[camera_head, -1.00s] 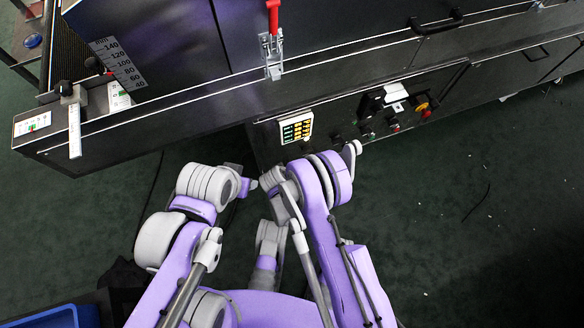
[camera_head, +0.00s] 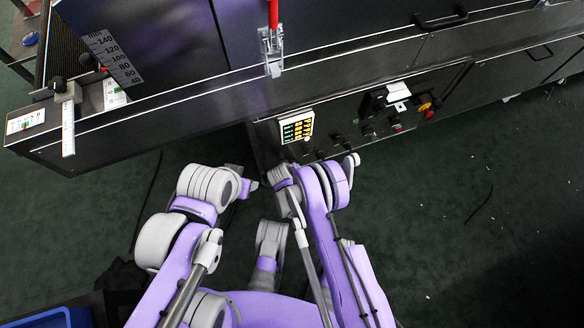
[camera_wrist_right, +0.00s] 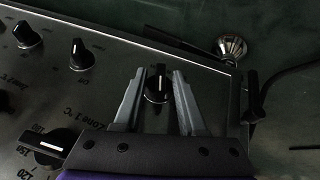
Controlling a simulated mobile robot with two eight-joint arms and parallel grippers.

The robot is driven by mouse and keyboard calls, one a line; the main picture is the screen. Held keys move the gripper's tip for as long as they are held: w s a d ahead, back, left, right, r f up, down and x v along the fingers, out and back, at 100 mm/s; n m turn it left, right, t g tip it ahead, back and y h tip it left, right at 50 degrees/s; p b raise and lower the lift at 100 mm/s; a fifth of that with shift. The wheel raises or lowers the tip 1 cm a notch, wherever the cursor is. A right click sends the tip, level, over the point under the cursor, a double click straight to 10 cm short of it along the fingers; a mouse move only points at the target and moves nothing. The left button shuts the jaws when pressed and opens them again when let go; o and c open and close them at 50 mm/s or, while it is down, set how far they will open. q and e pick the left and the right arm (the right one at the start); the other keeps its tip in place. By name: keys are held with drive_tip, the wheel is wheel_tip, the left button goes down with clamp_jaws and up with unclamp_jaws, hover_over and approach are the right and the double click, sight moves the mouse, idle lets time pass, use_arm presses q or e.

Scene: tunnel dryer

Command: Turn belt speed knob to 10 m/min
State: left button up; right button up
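In the right wrist view, a black knob with a white pointer line (camera_wrist_right: 158,84) sits on the dark control panel (camera_wrist_right: 110,78). My right gripper (camera_wrist_right: 156,86) is open, with one grey finger on each side of this knob. Gaps show between the knob and both fingers. The pointer line is nearly upright in the picture. No readable label shows beside this knob, so I cannot tell whether it is the belt speed knob. In the head view my right gripper is hidden behind its own arm, and I cannot make out my left gripper.
Other knobs (camera_wrist_right: 82,54) (camera_wrist_right: 27,35) and a larger one (camera_wrist_right: 45,148) near "Zone 1 °C" share the panel. A silver round part (camera_wrist_right: 232,46) lies beyond its edge. The head view shows a lit display (camera_head: 297,126), a red emergency button (camera_head: 429,114) and a red-handled clamp (camera_head: 272,52).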

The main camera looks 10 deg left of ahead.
clamp_jaws()
drive_tip(key=shift+d+g+y, duration=0.2)
drive_tip(key=shift+g+y, duration=0.3)
drive_tip(key=shift+y, duration=0.2)
drive_tip(key=shift+w+m+g+y, duration=0.15)
drive_tip(key=shift+m+g+y, duration=0.45)
drive_tip(key=shift+g+y, duration=0.7)
drive_tip(key=shift+o, duration=1.5)
unclamp_jaws()
drive_tip(key=p+v, duration=0.2)
drive_tip(key=v, duration=0.9)
drive_tip(key=shift+d+p, duration=0.25)
drive_tip(key=shift+p, duration=0.15)
